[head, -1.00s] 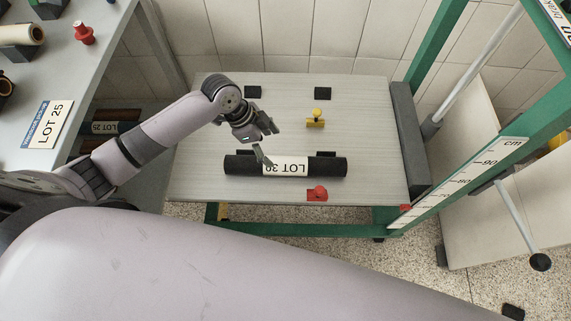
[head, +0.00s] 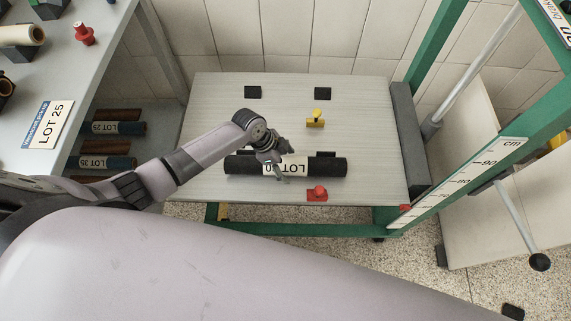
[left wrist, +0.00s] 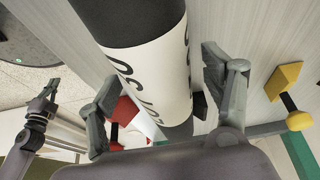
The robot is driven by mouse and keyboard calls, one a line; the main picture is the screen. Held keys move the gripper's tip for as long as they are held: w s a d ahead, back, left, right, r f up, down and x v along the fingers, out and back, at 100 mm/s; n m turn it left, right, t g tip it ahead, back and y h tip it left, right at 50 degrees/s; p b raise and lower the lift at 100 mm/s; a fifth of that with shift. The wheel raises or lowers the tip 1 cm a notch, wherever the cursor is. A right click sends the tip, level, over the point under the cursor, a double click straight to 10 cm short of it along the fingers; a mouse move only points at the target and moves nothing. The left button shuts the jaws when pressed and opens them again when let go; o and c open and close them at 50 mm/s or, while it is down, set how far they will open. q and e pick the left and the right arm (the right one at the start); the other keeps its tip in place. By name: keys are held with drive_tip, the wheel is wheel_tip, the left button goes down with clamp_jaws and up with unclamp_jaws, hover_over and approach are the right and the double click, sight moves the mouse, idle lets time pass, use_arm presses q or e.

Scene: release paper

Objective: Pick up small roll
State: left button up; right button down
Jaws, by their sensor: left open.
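The small roll (head: 329,167) is a black cylinder with a white "LOT 30" label. It lies crosswise on the grey table (head: 215,110). My left gripper (head: 281,166) is open over the label, near the middle of the roll, and hides part of it. In the left wrist view the roll (left wrist: 150,60) runs between the spread fingers of the left gripper (left wrist: 165,105), with the label facing the camera. I cannot tell whether a finger touches it. My right gripper is not in view in the head view.
A yellow knob (head: 315,119) stands behind the roll and a red knob (head: 317,193) in front. Black pads (head: 253,92) lie at the table's back. A green frame with a cm scale (head: 458,186) stands at right. A shelf with rolls (head: 113,128) is at left.

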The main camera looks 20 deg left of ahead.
use_arm(q)
drive_tip(key=shift+c, duration=0.5)
drive_tip(key=shift+r, duration=0.1)
drive_tip(key=c, duration=1.5)
